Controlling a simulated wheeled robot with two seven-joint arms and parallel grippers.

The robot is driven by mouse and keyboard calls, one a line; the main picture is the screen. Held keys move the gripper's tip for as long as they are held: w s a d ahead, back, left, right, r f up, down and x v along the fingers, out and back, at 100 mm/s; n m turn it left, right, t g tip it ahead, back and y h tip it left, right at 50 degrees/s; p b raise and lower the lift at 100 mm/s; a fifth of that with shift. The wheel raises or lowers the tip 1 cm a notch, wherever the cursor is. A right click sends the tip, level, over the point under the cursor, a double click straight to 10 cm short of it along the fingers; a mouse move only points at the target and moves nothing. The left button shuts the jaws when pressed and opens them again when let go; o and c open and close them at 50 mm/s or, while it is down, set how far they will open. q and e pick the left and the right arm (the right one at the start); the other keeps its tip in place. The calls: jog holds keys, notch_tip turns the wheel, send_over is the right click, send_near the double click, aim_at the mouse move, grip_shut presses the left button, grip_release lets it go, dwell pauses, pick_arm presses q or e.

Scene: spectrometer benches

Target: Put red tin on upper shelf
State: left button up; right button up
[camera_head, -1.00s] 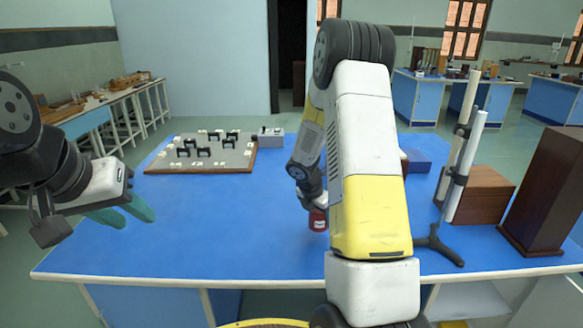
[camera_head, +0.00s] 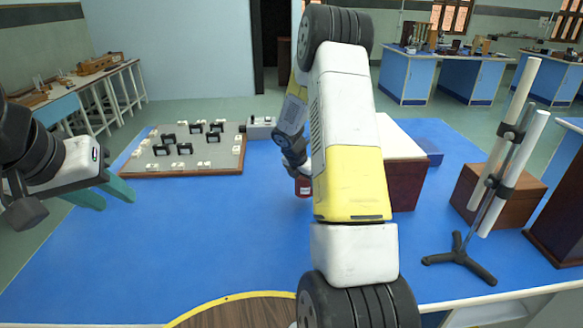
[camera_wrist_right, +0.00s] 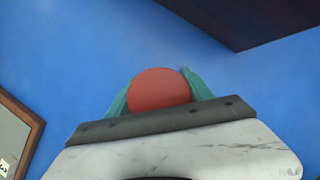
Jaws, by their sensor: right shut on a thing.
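The red tin (camera_head: 304,186) is in the right gripper, partly hidden behind my right arm in the head view. In the right wrist view the tin's round red top (camera_wrist_right: 160,89) sits between the two teal fingers (camera_wrist_right: 160,96), which are shut on it. I cannot tell whether the tin touches the blue bench top. My left gripper (camera_head: 112,194) is open and empty above the left part of the bench, with its teal fingers apart. No upper shelf can be clearly made out in these views.
A board with small black and white parts (camera_head: 180,172) lies at the back left of the blue bench (camera_head: 225,225). A white-topped dark box (camera_head: 408,184) stands behind my right arm. A rod stand (camera_head: 462,258) and a brown box (camera_head: 530,202) are on the right.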

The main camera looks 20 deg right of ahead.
jog(key=w+d, duration=0.1)
jog(key=w, duration=0.2)
jog(key=w+d, duration=0.2)
jog(key=w, duration=0.1)
jog(key=w+d+f, duration=0.1)
jog(key=w, duration=0.3)
jog(key=shift+d+f, duration=0.1)
jog(key=shift+d, duration=0.3)
jog(key=shift+f, duration=1.65)
jog(key=o, duration=1.5)
jog(key=shift+f, duration=0.15)
